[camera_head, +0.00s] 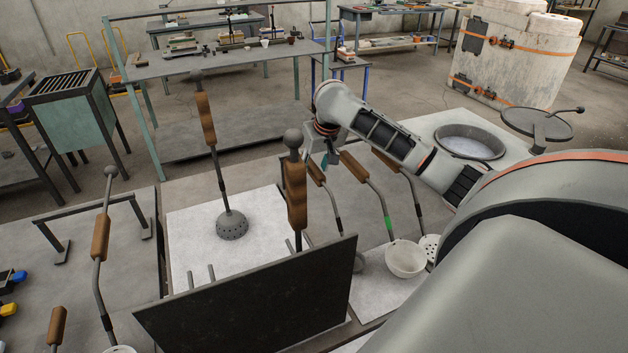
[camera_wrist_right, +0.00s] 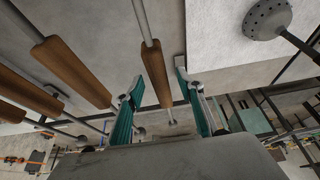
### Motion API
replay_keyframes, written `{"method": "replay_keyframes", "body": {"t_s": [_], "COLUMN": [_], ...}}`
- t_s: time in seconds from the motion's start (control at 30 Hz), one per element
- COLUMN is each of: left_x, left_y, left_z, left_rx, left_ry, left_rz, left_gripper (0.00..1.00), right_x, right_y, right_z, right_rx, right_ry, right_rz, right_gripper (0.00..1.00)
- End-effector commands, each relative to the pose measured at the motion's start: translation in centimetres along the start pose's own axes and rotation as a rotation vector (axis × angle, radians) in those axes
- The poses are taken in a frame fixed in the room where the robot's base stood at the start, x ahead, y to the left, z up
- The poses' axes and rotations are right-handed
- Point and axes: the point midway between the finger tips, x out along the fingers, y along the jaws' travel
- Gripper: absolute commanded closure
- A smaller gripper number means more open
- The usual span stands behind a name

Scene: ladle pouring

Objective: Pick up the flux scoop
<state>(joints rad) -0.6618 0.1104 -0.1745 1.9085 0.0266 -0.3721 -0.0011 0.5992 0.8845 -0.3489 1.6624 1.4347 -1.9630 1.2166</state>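Several long-handled tools with wooden grips are in view, and I cannot tell for sure which is the flux scoop. My right gripper (camera_head: 328,158) points down beside the wooden handle (camera_head: 316,173) of one tool, whose lower end is partly hidden behind the dark board. In the right wrist view my right gripper (camera_wrist_right: 158,95) is open, and a wooden handle (camera_wrist_right: 156,75) shows between its fingers, with no grasp visible. To its right in the head view are a ladle with a white bowl (camera_head: 405,259) and a green band, and a pale perforated skimmer (camera_head: 430,246). My left gripper is out of view.
A dark upright board (camera_head: 250,305) stands in front. A dark perforated skimmer (camera_head: 232,226) stands upright on a white panel, and another wooden handle (camera_head: 296,195) rises near my right gripper. A round basin (camera_head: 470,142) and a round lid (camera_head: 537,124) are at right.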

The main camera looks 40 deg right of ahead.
Motion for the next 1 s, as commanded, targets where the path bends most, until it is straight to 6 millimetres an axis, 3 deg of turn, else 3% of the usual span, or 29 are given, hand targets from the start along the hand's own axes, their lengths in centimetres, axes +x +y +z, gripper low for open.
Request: {"method": "replay_keyframes", "body": {"t_s": [0.13, 0.37, 0.4, 0.53, 1.0], "left_x": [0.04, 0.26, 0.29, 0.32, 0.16], "left_y": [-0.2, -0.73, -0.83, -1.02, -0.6], "left_z": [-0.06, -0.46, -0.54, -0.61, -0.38], "left_rx": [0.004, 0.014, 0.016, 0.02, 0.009], "left_ry": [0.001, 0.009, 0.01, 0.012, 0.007], "left_rz": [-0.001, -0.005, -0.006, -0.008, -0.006], "left_gripper": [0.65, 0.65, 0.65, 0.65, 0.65], "right_x": [1.43, 1.59, 1.58, 1.57, 1.02], "right_y": [0.05, 0.12, 0.12, 0.12, 0.11], "right_z": [0.07, 0.01, 0.01, 0.01, -0.33], "right_rx": [0.001, 0.0, 0.0, 0.0, 0.0], "right_ry": [-0.002, 0.0, 0.0, 0.0, 0.004], "right_rz": [0.0, 0.002, 0.002, 0.002, 0.001], "right_gripper": [0.62, 0.62, 0.65, 0.99, 1.0]}}
